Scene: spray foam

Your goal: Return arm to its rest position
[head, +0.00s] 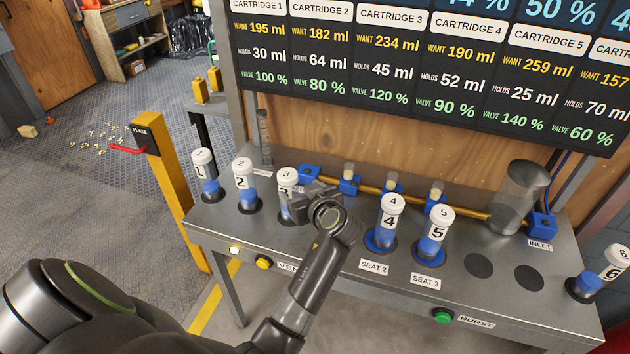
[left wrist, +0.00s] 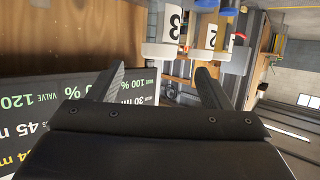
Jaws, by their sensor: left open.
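My left gripper (head: 302,199) is above the metal bench, beside cartridge 3 (head: 286,175), and covers part of it. In the left wrist view my left gripper (left wrist: 160,78) has its two fingers spread with nothing clamped between them. That view is upside down, with cartridge 3 (left wrist: 172,22) and cartridge 2 (left wrist: 212,36) beyond the fingertips. My left arm reaches in from the lower left across the bench's front edge. My right gripper is not in view.
Cartridge 1 (head: 203,165) stands at the bench's left end. Cartridge 4 (head: 391,222) and cartridge 5 (head: 436,232) stand in blue-ringed seats; cartridge 6 (head: 613,262) is far right. A yellow post (head: 172,190) is left.

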